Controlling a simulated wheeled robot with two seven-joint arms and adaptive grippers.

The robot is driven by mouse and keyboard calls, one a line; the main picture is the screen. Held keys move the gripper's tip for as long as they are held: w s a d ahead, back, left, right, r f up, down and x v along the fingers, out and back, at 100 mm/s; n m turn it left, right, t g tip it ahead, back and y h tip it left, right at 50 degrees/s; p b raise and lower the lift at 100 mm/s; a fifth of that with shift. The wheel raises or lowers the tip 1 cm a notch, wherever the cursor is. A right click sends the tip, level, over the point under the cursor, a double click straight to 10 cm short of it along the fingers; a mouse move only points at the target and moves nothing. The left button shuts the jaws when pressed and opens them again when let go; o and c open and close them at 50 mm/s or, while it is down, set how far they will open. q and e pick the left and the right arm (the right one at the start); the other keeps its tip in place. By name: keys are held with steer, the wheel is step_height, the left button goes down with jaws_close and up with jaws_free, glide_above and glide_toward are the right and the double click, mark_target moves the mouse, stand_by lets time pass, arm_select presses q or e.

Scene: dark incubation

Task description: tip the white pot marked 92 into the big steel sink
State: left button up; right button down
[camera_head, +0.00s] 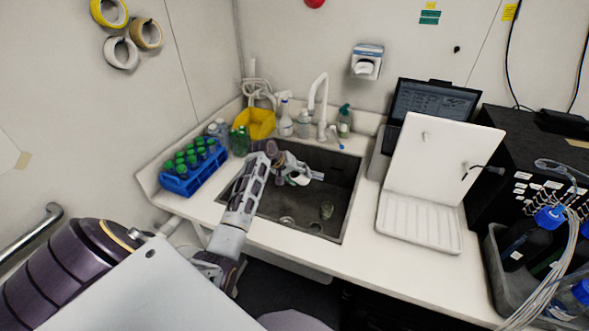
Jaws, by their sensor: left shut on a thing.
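My left gripper (308,176) is over the big steel sink (346,205), at the end of my arm reaching in from the lower left. It is shut on a small white thing (299,181), which seems to be the white pot. The gripper and wrist hide part of it, and no mark 92 can be read. Its exact tilt and what is inside cannot be made out. A small clear vessel (326,210) is in the sink below and to the right. My right gripper is not in view.
A blue rack (184,184) of green-capped bottles stands left of the sink. A yellow tub (257,123), several bottles and a white tap (320,105) are behind it. A white drying board (421,222) and a laptop (430,104) stand to the right.

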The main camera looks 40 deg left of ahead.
arm_select(q)
steer(key=shift+n+t+h, duration=0.3)
steer(key=shift+t+h, duration=0.2)
steer(key=shift+h, duration=0.4)
